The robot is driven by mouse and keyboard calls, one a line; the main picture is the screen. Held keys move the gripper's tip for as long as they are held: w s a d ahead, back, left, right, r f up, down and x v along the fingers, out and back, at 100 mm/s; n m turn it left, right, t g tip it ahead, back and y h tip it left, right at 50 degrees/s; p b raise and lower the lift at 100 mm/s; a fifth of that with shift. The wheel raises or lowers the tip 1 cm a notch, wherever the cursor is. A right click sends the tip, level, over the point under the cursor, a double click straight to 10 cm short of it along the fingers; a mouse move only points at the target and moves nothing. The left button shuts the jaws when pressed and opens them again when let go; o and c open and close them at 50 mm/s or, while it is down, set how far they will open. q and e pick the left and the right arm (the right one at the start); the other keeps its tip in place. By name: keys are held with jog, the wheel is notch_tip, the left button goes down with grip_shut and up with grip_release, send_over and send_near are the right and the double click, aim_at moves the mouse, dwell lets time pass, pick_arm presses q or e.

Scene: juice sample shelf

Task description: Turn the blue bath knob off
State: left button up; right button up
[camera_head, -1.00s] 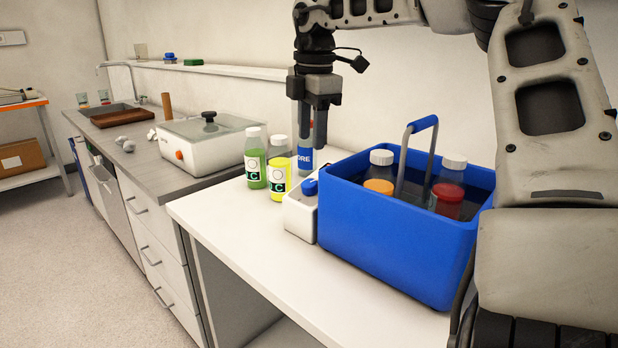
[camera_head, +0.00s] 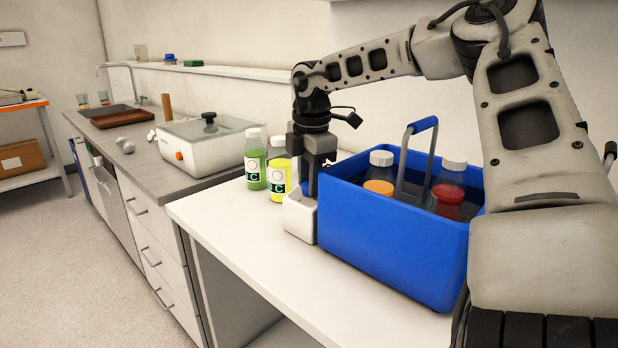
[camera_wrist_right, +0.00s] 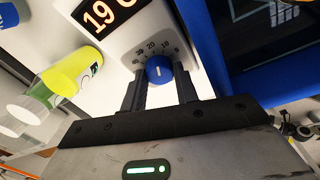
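My left gripper is not in view.
A blue crate (camera_head: 385,245) with bottles stands close to the bath unit. A green bottle (camera_head: 254,160) and a yellow bottle (camera_head: 278,172) stand on its other side. The unit's lit display (camera_wrist_right: 105,14) shows digits. The table front (camera_head: 235,215) is clear.

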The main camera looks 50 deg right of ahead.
jog(key=shift+c, duration=0.7)
